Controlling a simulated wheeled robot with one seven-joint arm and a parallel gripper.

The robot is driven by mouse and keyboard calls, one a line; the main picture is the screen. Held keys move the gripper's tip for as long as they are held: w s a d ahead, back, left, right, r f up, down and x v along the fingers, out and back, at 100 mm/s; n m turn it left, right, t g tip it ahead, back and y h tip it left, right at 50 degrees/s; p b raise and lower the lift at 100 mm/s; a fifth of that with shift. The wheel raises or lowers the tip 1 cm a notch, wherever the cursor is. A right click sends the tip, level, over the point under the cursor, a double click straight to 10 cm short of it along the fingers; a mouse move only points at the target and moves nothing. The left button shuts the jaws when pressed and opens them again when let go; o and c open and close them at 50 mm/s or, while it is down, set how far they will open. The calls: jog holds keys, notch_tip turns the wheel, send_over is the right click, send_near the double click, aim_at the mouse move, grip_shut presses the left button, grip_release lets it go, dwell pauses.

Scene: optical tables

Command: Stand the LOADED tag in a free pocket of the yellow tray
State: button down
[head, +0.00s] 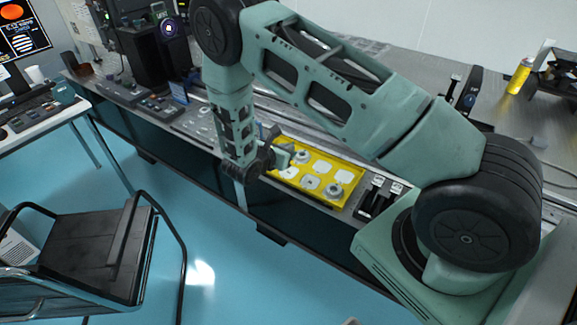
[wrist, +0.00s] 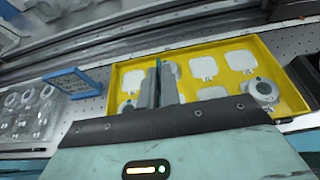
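The yellow tray (head: 333,159) lies on the optical table beneath my gripper; it also shows in the wrist view (wrist: 283,75). It has several pale square pockets, some bare, such as one at the back (wrist: 202,66). A round grey part (wrist: 265,90) sits in its right end. My gripper (wrist: 158,84) is over the left half of the tray. Its two grey fingers are close together around a thin teal-edged piece (wrist: 158,66), which appears to be the tag, seen edge-on. No lettering on it shows. The fingers hide the pocket behind and below them.
A blue lettered sign (wrist: 72,83) stands left of the tray, its words unreadable. Round clear parts (wrist: 28,110) lie farther left. Dark fixtures (head: 378,195) flank the tray's right end. A rail runs behind the tray. A chair (head: 90,245) stands on the floor in front.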

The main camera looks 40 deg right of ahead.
jog(key=shift+f+p, duration=0.75)
jog(key=shift+f, duration=2.65)
jog(key=c, duration=1.6)
grip_release()
jog(key=b+v, duration=0.3)
jog(key=v, duration=0.9)
jog(key=s+a+r+m+g+y, duration=0.1)
jog(key=s+a+r+m+y, duration=0.3)
jog(key=s+r, duration=0.4)
jog(key=s+a+r+m+g+y, duration=0.2)
jog(key=s+a+r+m+y, duration=0.2)
jog(key=s+r, duration=0.4)
jog(key=s+a+r+m+g+y, duration=0.1)
jog(key=s+a+r+m+y, duration=0.4)
jog(key=s+a+r, duration=0.3)
jog(key=shift+s+r+m+g, duration=0.1)
jog(key=shift+s+m+g, duration=0.35)
jog(key=shift+s, duration=1)
